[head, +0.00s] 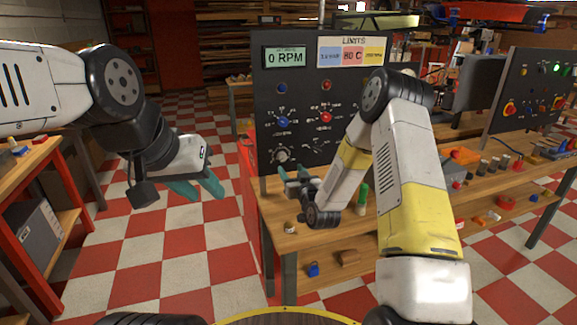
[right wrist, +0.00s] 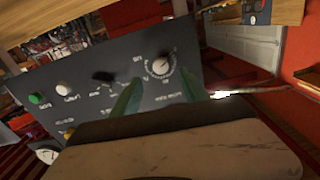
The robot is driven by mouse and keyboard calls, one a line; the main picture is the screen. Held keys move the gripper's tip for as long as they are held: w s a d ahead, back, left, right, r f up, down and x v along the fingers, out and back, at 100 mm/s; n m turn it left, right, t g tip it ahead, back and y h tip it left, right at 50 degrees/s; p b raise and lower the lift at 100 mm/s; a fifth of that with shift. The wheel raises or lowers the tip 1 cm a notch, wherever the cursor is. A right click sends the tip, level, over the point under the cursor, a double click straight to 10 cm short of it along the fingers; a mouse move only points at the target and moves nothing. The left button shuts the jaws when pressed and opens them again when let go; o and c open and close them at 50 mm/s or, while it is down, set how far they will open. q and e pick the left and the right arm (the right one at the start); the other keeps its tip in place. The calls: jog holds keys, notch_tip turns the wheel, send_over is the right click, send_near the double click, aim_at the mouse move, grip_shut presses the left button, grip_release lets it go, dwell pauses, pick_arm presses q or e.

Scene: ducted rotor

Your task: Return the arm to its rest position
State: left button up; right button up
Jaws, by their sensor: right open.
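My right gripper (head: 293,176) is in front of the lower left part of the dark control panel (head: 303,80), below its white knob (head: 282,155). In the right wrist view the teal fingers of my right gripper (right wrist: 160,95) are apart with nothing between them. The white knob (right wrist: 160,66) shows beyond the fingers, with the panel (right wrist: 75,95) tilted in that view. My left gripper (head: 207,192) hangs over the checkered floor at the left, its teal fingers apart and empty.
A wooden bench (head: 272,213) carries the panel and several small parts. A second panel (head: 535,95) with a lit green light stands at the right. A red-framed table (head: 35,160) is at the left. The checkered floor (head: 180,255) between them is clear.

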jog(key=shift+r, duration=0.1)
jog(key=s+d+r+g+h, duration=0.1)
jog(key=s+d+r+g, duration=0.2)
jog(key=s+r, duration=0.35)
jog(key=s+d+r+g+h, duration=0.2)
jog(key=s+d+r, duration=0.15)
jog(key=r, duration=0.55)
jog(key=s+d+r+m+g, duration=0.1)
jog(key=s+d+r+g, duration=0.1)
jog(key=s, duration=1.2)
jog(key=s+d+r+m+g, duration=0.1)
jog(key=s+d+r+g, duration=0.1)
jog(key=s, duration=1.3)
jog(key=shift+s+d+g, duration=0.3)
jog(key=shift+d+g, duration=0.25)
jog(key=shift+g, duration=0.45)
